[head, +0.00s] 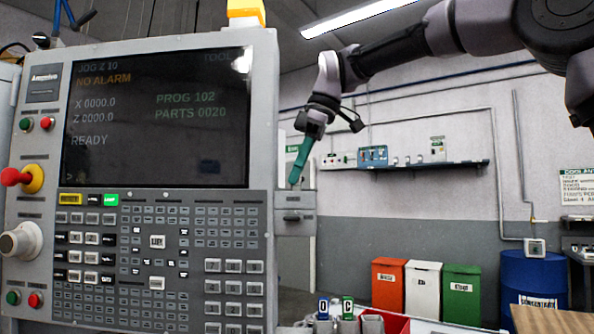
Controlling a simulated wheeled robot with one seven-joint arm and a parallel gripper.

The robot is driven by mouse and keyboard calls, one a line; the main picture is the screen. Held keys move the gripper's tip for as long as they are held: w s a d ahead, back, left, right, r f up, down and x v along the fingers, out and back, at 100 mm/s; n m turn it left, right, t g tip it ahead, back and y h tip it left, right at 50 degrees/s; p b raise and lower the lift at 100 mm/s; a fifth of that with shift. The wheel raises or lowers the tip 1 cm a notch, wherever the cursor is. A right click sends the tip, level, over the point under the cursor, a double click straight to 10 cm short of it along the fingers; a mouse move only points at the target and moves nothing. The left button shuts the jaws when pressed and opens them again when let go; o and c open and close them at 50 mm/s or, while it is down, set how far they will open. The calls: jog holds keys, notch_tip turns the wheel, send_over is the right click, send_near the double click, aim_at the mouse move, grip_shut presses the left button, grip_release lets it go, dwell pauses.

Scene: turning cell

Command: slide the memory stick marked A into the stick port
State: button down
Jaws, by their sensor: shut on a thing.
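My gripper (308,130) is high at the right edge of the control panel, shut on a green memory stick (300,160). The stick hangs tilted, its lower end down and to the left. No letter can be read on it, so I cannot tell if it is the one marked A. A small grey box (295,199) with a dark slot sits at the panel's right side, just below the stick's lower end; it looks like the stick port. I cannot tell whether the tip touches it. Two more sticks stand low in front, a blue one (323,308) and a green one marked C (347,308).
The control panel (150,255) with screen, keys and a red stop knob (14,177) fills the left. Orange (388,285), white (423,290) and green bins (461,296) and a blue drum (534,277) stand behind at the right. A wall shelf (420,167) hangs behind.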

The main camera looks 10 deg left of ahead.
jog(key=shift+f, duration=0.6)
dwell(0.3)
jog(key=c, duration=0.8)
grip_release()
jog(key=v, duration=1.1)
jog(key=shift+f, duration=0.1)
